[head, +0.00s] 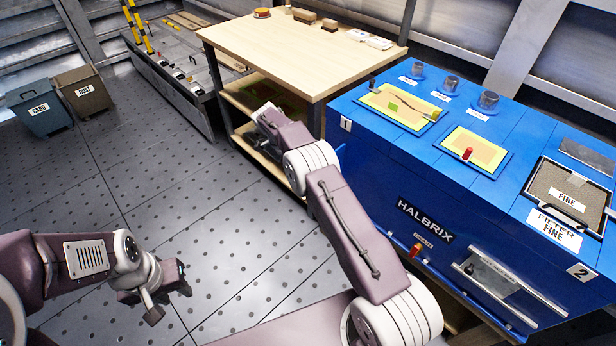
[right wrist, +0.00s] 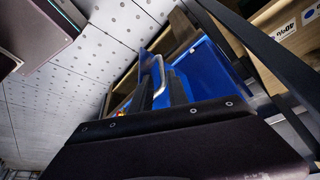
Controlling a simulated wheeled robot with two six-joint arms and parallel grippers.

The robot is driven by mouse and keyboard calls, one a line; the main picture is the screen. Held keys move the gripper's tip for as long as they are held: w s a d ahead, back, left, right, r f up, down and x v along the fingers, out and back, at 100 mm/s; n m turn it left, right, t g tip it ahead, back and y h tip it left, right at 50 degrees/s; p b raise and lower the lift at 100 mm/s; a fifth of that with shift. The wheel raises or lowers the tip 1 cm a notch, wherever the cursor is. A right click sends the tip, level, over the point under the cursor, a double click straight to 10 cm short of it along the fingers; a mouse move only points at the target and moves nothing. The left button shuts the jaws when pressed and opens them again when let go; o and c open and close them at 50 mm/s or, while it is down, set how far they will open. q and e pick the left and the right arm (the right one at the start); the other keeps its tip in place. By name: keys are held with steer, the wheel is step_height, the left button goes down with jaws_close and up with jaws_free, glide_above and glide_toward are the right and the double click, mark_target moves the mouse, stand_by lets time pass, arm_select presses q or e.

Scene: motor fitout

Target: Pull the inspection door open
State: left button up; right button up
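The blue Halbrix machine (head: 370,190) stands at the right of the head view. A blue panel with a silver bar handle (right wrist: 159,76) shows in the right wrist view; it looks like the inspection door (right wrist: 202,72). A sliver of blue panel juts from the machine's left end in the head view. My right gripper (right wrist: 160,92) has its dark fingers on either side of the handle; I cannot tell whether they touch it. In the head view its fingertips do not show clearly. My left gripper (head: 168,296) is open and empty above the floor at lower left.
A wooden workbench (head: 300,50) with shelves stands close behind my right arm. Two bins (head: 42,108) and a low grey tray unit (head: 178,85) stand farther left. The perforated floor (head: 190,190) between is clear.

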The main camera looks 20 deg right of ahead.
steer(key=p+v, duration=0.1)
steer(key=v, duration=0.4)
